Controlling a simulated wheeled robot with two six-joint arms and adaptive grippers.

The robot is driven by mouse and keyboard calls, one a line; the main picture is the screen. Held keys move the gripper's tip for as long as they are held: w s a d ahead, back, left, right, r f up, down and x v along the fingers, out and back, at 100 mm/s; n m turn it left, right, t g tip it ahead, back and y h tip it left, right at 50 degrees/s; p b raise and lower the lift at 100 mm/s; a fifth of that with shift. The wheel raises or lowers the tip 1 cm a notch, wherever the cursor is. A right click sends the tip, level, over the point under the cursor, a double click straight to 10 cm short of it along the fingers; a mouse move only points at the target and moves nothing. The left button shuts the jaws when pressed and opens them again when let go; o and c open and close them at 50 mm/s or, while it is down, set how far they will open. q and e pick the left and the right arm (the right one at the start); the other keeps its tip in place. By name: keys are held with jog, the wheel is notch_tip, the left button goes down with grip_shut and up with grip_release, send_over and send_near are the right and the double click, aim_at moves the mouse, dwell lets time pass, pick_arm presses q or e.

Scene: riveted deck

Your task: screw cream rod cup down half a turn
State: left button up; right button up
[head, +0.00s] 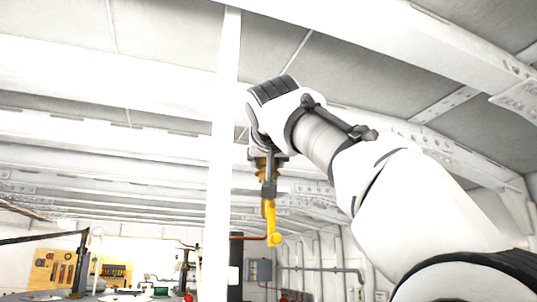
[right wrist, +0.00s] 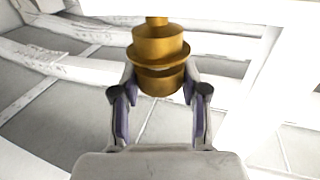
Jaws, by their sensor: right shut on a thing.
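A brass-gold stepped cup (right wrist: 158,45) shows in the right wrist view, with a narrow neck at the top, a wide flange and a rounded lower part. No cream colour shows on it. My right gripper (right wrist: 160,82) is shut on its lower part, one finger on each side. In the head view the right gripper (head: 268,183) hangs below the raised right wrist, with a bit of the brass cup (head: 261,169) beside its finger. The rest of the cup is hidden there by the gripper and wrist. My left gripper is not in view.
A white vertical post (head: 221,150) stands close left of the right wrist. White ceiling beams (head: 105,70) run overhead. A yellow handle-like part (head: 270,220) shows below the gripper. A tool board (head: 62,268) and cluttered bench are at the lower left.

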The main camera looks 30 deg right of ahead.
jog(key=m+g+h+p, duration=0.1)
jog(key=g+h, duration=0.1)
jog(key=m+g+h+p, duration=0.1)
jog(key=m+h, duration=0.1)
jog(key=shift+a+r+m+g+h+p, duration=0.1)
jog(key=shift+r+m+g+h+p, duration=0.2)
jog(key=shift+r+g+p, duration=0.1)
jog(key=m+g+h+p, duration=0.1)
jog(key=m+g+p, duration=0.1)
jog(key=shift+f+g+h, duration=0.1)
jog(key=shift+g+h, duration=0.2)
jog(key=shift+h, duration=0.1)
jog(key=shift+f+m+g+h+p, duration=0.15)
jog(key=shift+m+g+h+p, duration=0.35)
jog(key=shift+m+g+p, duration=0.4)
jog(key=o, duration=1.2)
jog(key=shift+w+f, duration=0.1)
jog(key=shift+f, duration=0.05)
jog(key=shift+c, duration=0.2)
